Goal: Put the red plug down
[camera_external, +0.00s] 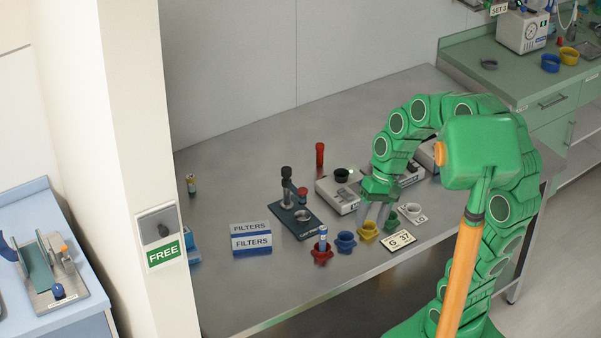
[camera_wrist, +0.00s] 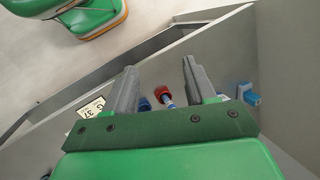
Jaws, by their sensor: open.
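A tall red cylinder (camera_external: 320,155) stands upright at the back of the metal table (camera_external: 250,160). A red cup (camera_external: 322,256) near the front edge has a blue and white tube (camera_external: 323,237) upright in it; both also show in the wrist view, the red part (camera_wrist: 158,91) between my fingers. I cannot tell which red thing is the plug. My gripper (camera_external: 376,215) is open and points down by the yellow cup (camera_external: 367,231). I see nothing held between the fingers.
A blue cup (camera_external: 346,242) stands between the red and yellow cups. A dark press-like device (camera_external: 300,218), a grey box unit (camera_external: 338,194) and filter boxes (camera_external: 251,240) stand around. A card (camera_external: 398,241) lies by the front edge. The table's left part is mostly clear.

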